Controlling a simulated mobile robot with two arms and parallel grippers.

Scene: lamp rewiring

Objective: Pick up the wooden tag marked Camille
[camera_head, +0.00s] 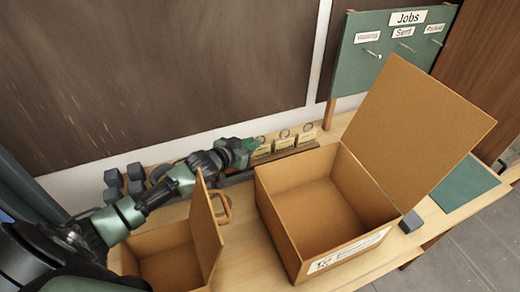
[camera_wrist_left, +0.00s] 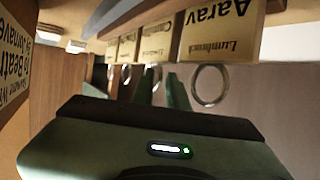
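Several pale wooden tags with metal rings stand in a row on a rack at the back of the bench in the head view. In the left wrist view a near tag reads Aarav (camera_wrist_left: 222,32). The tag beside it (camera_wrist_left: 158,40) has a partly legible name that seems to start with C, so it may be the Camille tag. My left gripper (camera_head: 252,147) is at the left end of the row. In the left wrist view its two green fingers (camera_wrist_left: 161,88) are apart, just by that tag's ring end. I cannot see them touching it. My right gripper is out of view.
A large open cardboard box (camera_head: 285,215) with a raised flap stands in front of the tags. A smaller open box (camera_head: 205,235) is left of it, below my left arm. A green Jobs board (camera_head: 365,55) with pegs stands behind. Dark dumbbell-like weights (camera_head: 113,178) lie left.

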